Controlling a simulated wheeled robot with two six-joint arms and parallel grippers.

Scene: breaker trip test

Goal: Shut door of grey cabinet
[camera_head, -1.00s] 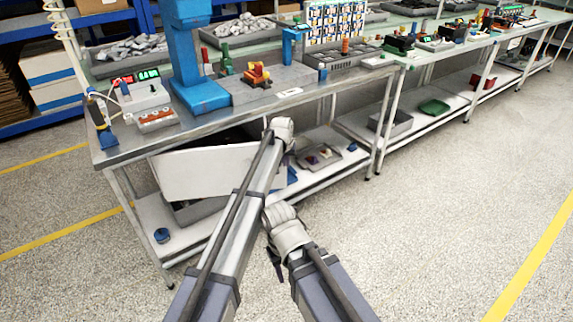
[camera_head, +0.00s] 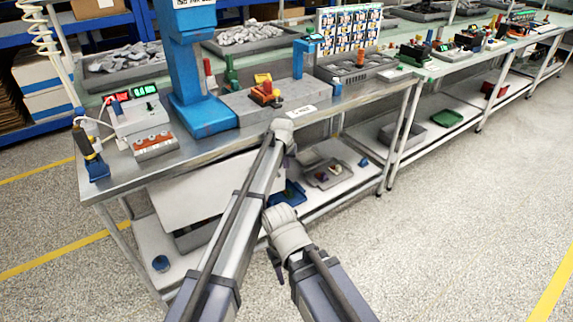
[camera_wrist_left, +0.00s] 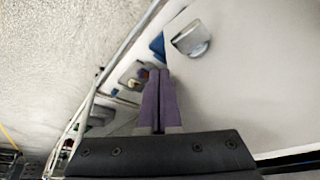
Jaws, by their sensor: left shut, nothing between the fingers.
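The grey cabinet (camera_head: 195,190) stands on the lower shelf under the near bench; its pale panel shows left of my arm. My arm hides its right side, and I cannot tell how far its door stands open. In the left wrist view, a broad pale panel (camera_wrist_left: 250,90) fills the right side, with a metal handle (camera_wrist_left: 191,38) near its upper left edge. My left gripper (camera_wrist_left: 154,73) is shut and empty, its purple fingers at the panel's left edge, below the handle in the picture. Contact is unclear.
The bench top (camera_head: 180,165) overhangs the cabinet, with a blue press (camera_head: 192,70) on it. A bench leg (camera_head: 390,140) and a shelf tray (camera_head: 330,175) lie to the right. The floor (camera_head: 470,220) at right is clear.

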